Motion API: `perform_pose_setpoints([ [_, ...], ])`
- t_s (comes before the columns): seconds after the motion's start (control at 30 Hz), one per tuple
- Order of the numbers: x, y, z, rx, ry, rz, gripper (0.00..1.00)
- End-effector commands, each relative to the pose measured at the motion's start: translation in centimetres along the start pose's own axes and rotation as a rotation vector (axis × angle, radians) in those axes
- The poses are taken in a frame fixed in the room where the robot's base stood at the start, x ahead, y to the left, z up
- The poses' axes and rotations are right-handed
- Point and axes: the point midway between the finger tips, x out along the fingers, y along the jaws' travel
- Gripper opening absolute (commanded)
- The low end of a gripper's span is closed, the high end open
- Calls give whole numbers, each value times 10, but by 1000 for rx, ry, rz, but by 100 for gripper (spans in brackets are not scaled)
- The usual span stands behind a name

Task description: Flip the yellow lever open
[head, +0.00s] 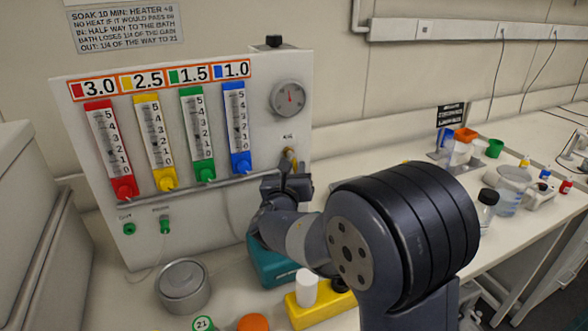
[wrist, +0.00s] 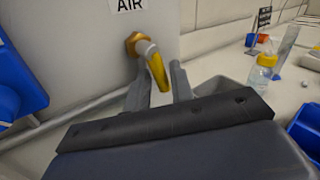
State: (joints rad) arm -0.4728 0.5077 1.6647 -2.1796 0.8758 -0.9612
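The yellow lever (wrist: 158,72) hangs down and slightly right from a brass fitting (wrist: 135,43) under the AIR label in the wrist view. My gripper (wrist: 159,92) has one finger on each side of the lever's lower end, with gaps showing. Its fingers are apart, and I see no firm contact. In the head view, my gripper (head: 287,182) is at the lower right of the panel, just below the small brass-coloured valve (head: 290,155). The lever's lower tip is partly hidden by my gripper body.
The panel (head: 235,130) carries red, yellow, green and blue flow gauges and a dial (head: 288,97). A teal block (head: 272,265) and a yellow rack (head: 318,308) stand below my arm. A metal round vessel (head: 183,285) sits on the bench. Bottles stand to the right.

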Motion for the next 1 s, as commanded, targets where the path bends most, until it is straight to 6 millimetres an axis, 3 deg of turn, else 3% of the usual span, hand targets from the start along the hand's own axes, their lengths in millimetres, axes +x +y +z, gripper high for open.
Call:
perform_pose_setpoints([
  [0.17,0,0,0,0,0,0,22],
  [0.43,0,0,0,0,0,0,0],
  [0.67,-1,0,1,16,10,2,0],
  [1.0,-5,6,4,211,142,32,0],
])
